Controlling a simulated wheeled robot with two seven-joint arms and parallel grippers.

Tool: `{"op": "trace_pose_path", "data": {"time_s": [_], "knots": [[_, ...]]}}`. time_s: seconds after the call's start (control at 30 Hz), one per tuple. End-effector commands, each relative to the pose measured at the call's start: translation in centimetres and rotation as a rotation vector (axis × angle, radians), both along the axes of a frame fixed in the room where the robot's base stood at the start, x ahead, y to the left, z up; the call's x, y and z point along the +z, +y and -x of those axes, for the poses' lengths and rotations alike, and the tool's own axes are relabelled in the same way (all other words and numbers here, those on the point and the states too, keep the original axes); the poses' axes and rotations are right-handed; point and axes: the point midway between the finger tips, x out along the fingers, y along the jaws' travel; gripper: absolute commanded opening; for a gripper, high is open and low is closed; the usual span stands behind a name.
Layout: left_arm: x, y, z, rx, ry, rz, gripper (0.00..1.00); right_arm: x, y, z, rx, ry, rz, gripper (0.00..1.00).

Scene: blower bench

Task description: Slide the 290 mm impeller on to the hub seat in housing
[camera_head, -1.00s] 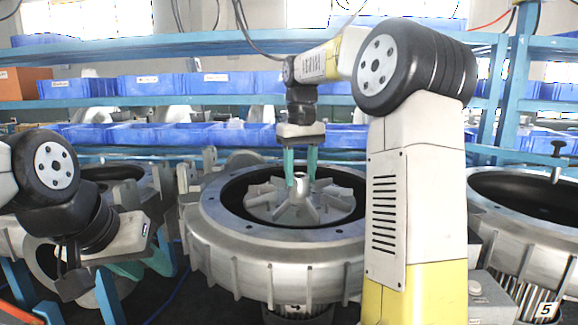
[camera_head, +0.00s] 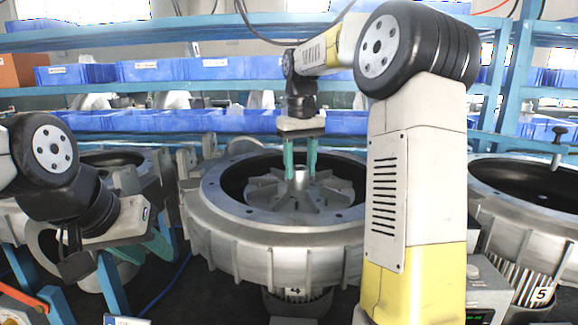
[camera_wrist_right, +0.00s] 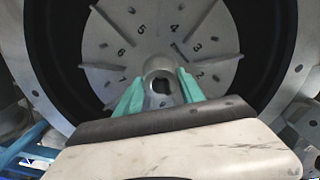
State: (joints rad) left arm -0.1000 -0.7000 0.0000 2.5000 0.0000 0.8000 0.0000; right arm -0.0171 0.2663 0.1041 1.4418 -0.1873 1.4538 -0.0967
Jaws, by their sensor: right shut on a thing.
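The silver impeller (camera_head: 318,198), with radial vanes and a raised centre hub, is inside the round grey housing (camera_head: 225,235). My right gripper (camera_head: 301,175) points down from above, its teal fingers shut on the impeller's hub. In the right wrist view, the fingers (camera_wrist_right: 163,92) lie on both sides of the hub, and the impeller's face (camera_wrist_right: 125,62) shows numbers by the vanes. A dark gap surrounds the impeller inside the housing wall. The hub seat is hidden under the impeller. My left gripper (camera_head: 158,248) hangs at the lower left, away from the housing; its finger opening is unclear.
Another housing (camera_head: 530,205), with tag 5 near it, stands at the right, and another (camera_head: 110,160) at the left. Blue shelves with blue bins (camera_head: 205,70) run along the back. My right arm covers the housing's right side.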

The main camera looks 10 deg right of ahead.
Motion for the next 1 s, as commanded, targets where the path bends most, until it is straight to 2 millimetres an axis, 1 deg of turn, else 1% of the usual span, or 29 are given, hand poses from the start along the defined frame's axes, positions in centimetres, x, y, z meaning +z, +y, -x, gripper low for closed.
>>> {"op": "trace_pose_path", "data": {"time_s": [1.0], "knots": [[0.0,0.0,0.0,0.000,0.000,0.000,0.36,-2.3,0.0,0.0,0.000,-0.001,0.000,0.04]]}}
